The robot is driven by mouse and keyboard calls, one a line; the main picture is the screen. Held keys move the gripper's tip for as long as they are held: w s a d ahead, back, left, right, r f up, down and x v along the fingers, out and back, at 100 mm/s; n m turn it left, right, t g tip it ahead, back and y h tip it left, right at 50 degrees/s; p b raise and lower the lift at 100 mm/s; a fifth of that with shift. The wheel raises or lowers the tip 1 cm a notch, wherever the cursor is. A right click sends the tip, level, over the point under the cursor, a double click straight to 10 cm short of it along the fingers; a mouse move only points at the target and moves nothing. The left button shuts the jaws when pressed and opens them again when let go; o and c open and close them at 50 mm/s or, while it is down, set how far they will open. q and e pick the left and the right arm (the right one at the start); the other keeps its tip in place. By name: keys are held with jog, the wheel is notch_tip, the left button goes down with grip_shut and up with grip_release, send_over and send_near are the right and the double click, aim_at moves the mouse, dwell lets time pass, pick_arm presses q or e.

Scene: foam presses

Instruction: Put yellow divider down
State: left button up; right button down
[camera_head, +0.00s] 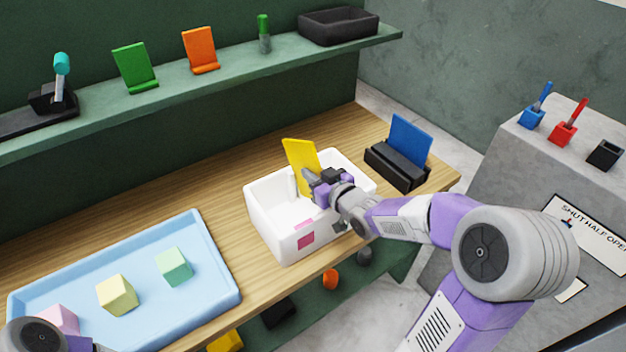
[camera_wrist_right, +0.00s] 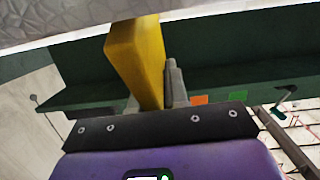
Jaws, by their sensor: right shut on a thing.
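The yellow divider (camera_head: 300,160) is a thin upright plate, slightly tilted, at the white box (camera_head: 277,225) on the wooden table. My right gripper (camera_head: 312,183) is shut on the divider over the box. In the right wrist view the yellow divider (camera_wrist_right: 136,60) stands up between the grey fingers. The divider's lower end is hidden by the box and gripper, so I cannot tell whether it touches the box floor. Of my left arm only a grey joint (camera_head: 34,337) shows at the bottom left; its gripper is out of view.
A black holder (camera_head: 385,166) with a blue plate (camera_head: 411,137) stands right of the box. A light blue tray (camera_head: 215,262) with foam cubes lies to the left. Green and orange stands sit on the shelf (camera_head: 220,72) behind. Bare table (camera_head: 215,190) shows left of the box.

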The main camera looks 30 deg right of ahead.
jog(key=c, duration=1.5)
grip_release()
jog(key=shift+s+f+g, duration=0.15)
jog(key=shift+f+g, duration=0.05)
jog(key=shift+f, duration=0.3)
jog(key=shift+s+f+g, duration=0.15)
jog(key=shift+f+g, duration=0.05)
jog(key=shift+f, duration=0.3)
jog(key=o, duration=0.4)
jog(key=shift+w+d, duration=0.15)
jog(key=shift+w, duration=0.05)
jog(key=shift+r, duration=0.3)
jog(key=p+v, duration=0.1)
jog(key=v, duration=0.5)
jog(key=shift+s+r, duration=0.2)
jog(key=shift+s, duration=0.05)
jog(key=shift+b+v, duration=1.35)
jog(key=shift+v, duration=1.3)
jog(key=shift+s+f, duration=0.1)
jog(key=shift+f, duration=0.1)
